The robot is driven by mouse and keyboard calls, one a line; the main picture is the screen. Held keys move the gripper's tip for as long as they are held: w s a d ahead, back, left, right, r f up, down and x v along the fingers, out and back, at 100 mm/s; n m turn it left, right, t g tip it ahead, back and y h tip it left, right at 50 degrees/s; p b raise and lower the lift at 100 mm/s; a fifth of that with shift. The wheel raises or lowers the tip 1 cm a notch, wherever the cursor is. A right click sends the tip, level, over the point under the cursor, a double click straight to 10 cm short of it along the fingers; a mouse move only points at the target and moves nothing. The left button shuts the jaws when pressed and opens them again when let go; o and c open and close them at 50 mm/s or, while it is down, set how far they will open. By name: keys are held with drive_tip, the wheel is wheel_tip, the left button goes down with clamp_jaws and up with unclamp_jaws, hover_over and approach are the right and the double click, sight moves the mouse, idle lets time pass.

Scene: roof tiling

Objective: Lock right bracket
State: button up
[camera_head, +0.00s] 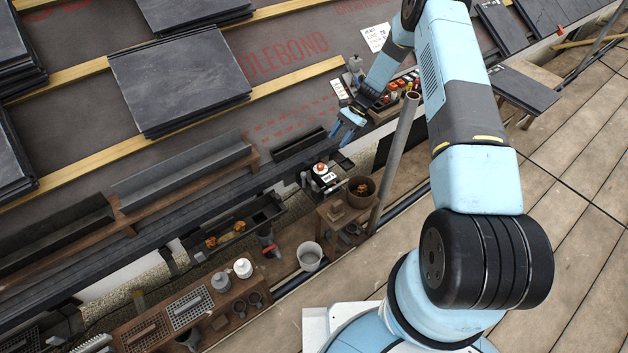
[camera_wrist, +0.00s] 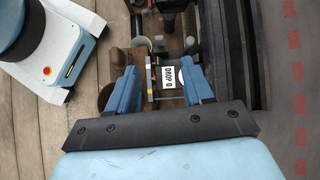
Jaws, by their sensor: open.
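My gripper (camera_head: 347,128) is open and empty above the gutter line at the roof edge. In the wrist view its two blue fingers (camera_wrist: 160,85) stand apart, with a white lettered label (camera_wrist: 169,77) visible between and below them. That label seems to belong to the dark box with a red knob (camera_head: 324,176) in the head view, below and left of my gripper. A gutter piece (camera_head: 240,228) with orange-brown debris lies left of the box. I cannot pick out the right bracket for certain; the parts at the gutter are small and partly hidden.
A wooden shelf (camera_head: 344,214) with a brown pot (camera_head: 361,190) stands near the box. An upright grey pole (camera_head: 396,150) is close to my arm. A grey bucket (camera_head: 309,256) and a tool bench (camera_head: 150,322) lie lower left. Slates (camera_head: 180,75) cover the roof above.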

wheel_tip(320, 180, down, 6)
drive_tip(key=s, duration=0.1)
drive_tip(key=m, duration=0.1)
approach(314, 182)
drive_tip(key=shift+y, duration=0.3)
drive_tip(key=x, duration=0.8)
drive_tip(key=shift+s+f, duration=0.1)
drive_tip(key=shift+f, duration=0.3)
drive_tip(key=shift+c, duration=0.3)
